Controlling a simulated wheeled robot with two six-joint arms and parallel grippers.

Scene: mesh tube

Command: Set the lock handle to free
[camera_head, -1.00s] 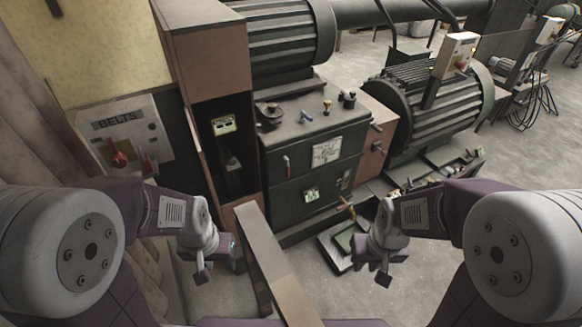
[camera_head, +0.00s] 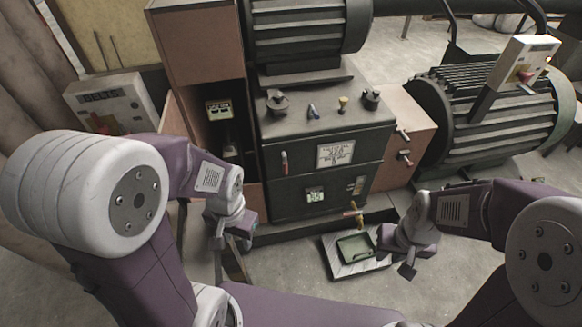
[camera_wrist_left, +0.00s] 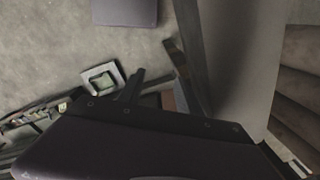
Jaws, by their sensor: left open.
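The dark green machine cabinet (camera_head: 325,150) stands in the middle of the head view. I cannot tell which of these, if any, is the lock handle. My left gripper (camera_head: 232,242) is open and empty, in front of the cabinet's lower left, apart from the levers. A dark finger of it shows in the left wrist view (camera_wrist_left: 130,90). My right gripper (camera_head: 408,266) hangs right of a floor tray; its jaw opening is unclear.
A BELTS control box (camera_head: 110,102) is at the left, partly behind my left arm. A brown box with two handles (camera_head: 404,145) adjoins the cabinet. A ribbed motor (camera_head: 490,110) stands at the right. The tray (camera_head: 356,248) lies on the floor, with open floor in front.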

